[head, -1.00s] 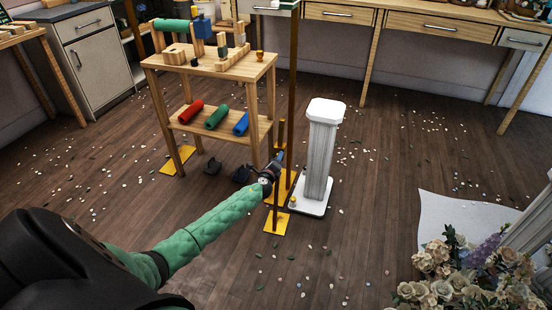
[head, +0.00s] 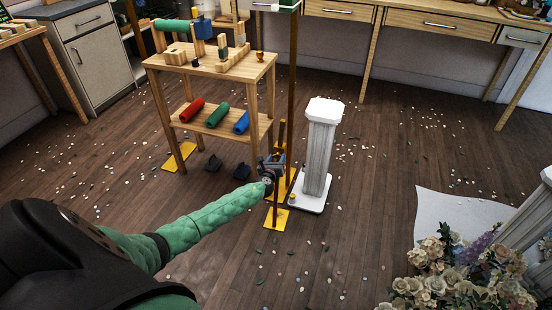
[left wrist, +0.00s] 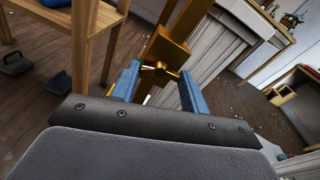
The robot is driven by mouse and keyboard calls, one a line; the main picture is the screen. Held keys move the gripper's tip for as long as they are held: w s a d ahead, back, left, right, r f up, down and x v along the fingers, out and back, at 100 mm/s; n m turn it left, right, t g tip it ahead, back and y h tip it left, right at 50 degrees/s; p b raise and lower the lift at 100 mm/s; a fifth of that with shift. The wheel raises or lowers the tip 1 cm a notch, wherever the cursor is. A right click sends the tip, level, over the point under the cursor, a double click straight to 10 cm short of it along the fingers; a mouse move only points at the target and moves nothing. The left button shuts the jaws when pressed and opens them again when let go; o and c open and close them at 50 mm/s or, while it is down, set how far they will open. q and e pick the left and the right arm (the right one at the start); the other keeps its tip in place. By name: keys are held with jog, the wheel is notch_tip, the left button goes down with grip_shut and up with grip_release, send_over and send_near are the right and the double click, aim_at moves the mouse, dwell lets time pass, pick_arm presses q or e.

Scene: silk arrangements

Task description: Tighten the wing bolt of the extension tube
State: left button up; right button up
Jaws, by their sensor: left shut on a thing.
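The brass wing bolt (left wrist: 158,72) shows in the left wrist view, on the side of the gold-brown extension tube (left wrist: 175,38). My left gripper (left wrist: 158,85) has its two blue fingers on either side of the bolt and is shut on it. In the head view my left gripper (head: 274,163) is low at the upright tube (head: 281,135), beside the white pedestal. The bolt is too small and covered to make out in the head view. My right gripper is not in view.
A wooden stand (head: 205,68) with blocks and coloured rolls is just left of the tube. A white pedestal (head: 320,150) stands close on the right. Yellow floor plates (head: 277,219) and dark weights (head: 213,162) lie nearby. Flowers (head: 450,275) fill the lower right.

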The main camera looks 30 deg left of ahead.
pick_arm(q)
jog(key=shift+f, duration=0.1)
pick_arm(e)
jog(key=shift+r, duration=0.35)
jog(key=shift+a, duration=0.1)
pick_arm(q)
jog(key=o, duration=1)
jog(key=shift+s, duration=0.15)
jog(key=shift+s+d, duration=0.15)
jog(key=shift+s, duration=0.1)
jog(key=v, duration=0.7)
jog(key=shift+p, duration=0.3)
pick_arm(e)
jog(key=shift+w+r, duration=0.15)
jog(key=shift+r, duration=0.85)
